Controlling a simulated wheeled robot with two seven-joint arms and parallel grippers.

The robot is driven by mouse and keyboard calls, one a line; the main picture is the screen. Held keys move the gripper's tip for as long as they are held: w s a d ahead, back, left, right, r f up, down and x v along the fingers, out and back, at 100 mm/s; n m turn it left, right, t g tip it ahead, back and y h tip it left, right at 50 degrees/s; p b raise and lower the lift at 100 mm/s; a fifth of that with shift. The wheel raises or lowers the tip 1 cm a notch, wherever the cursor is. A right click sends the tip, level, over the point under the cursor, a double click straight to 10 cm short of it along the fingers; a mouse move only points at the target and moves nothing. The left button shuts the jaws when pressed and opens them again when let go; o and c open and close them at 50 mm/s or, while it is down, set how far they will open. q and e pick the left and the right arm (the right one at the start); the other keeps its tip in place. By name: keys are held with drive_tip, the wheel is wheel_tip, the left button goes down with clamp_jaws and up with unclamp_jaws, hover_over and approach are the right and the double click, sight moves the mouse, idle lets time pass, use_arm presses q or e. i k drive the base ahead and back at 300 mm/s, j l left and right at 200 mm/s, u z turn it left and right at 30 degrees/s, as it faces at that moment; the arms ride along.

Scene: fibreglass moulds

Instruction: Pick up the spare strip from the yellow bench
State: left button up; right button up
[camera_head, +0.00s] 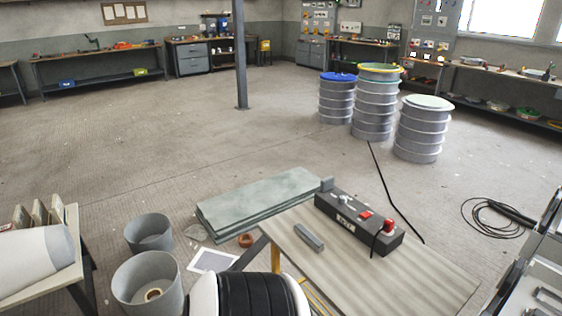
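A small grey strip (309,237) lies flat on the wood-grained top of a bench (378,278) with yellow legs, near the bench's left side. Nothing covers the strip. A dark control box (358,223) with red knobs stands on the same bench, just behind and to the right of the strip, apart from it. Neither of my grippers is in view.
Grey-green slabs (258,203) lie stacked on the floor behind the bench. Two grey buckets (147,285) stand to its left, near a table (78,255) with a white roll. Drums (423,130) stand farther back. A black cable crosses the floor; open floor lies beyond.

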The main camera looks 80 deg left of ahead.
sight(314, 242)
drive_tip(key=u, duration=2.2)
